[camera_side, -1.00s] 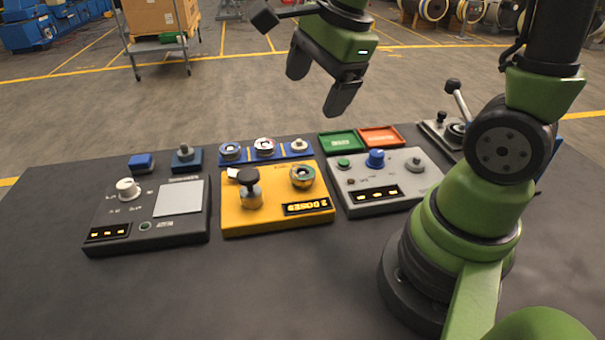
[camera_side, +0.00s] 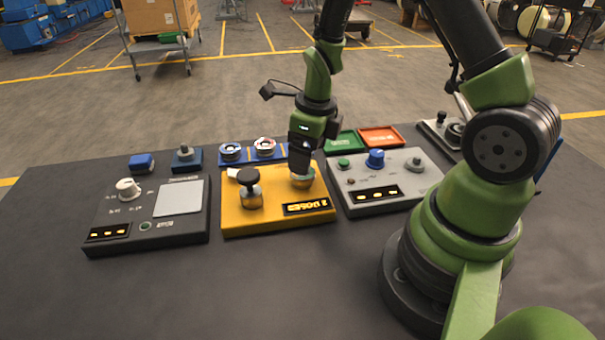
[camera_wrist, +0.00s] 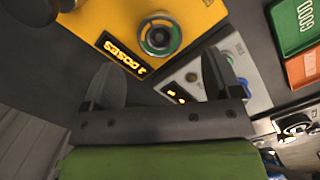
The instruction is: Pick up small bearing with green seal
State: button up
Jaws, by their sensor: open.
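A round metal piece with a green ring and a dark centre, which looks like the green-sealed bearing (camera_wrist: 160,36), sits on the yellow station in the wrist view. In the side view it shows as a round metal piece (camera_side: 302,182) at the station's right, partly covered by my gripper. My gripper (camera_side: 303,166) points down just over it. In the wrist view my gripper (camera_wrist: 160,78) has its two fingers spread, with nothing between them. The round piece lies beyond the fingertips. I cannot tell the exact gap in height.
The yellow station (camera_side: 275,218) also carries a black-topped knob (camera_side: 249,180) left of the piece. Behind it, a blue rack (camera_side: 247,159) holds bearings; its right end is hidden. A grey panel (camera_side: 390,200) stands right and a dark panel (camera_side: 140,230) left. Green (camera_side: 343,141) and orange (camera_side: 382,136) trays lie behind.

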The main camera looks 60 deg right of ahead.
jog(key=shift+w+a+f, duration=0.1)
jog(key=shift+w+f, duration=0.15)
jog(key=shift+f, duration=0.9)
jog(key=shift+w+f, duration=0.25)
jog(key=shift+f, duration=0.9)
jog(key=shift+c, duration=0.5)
jog(key=c, duration=1)
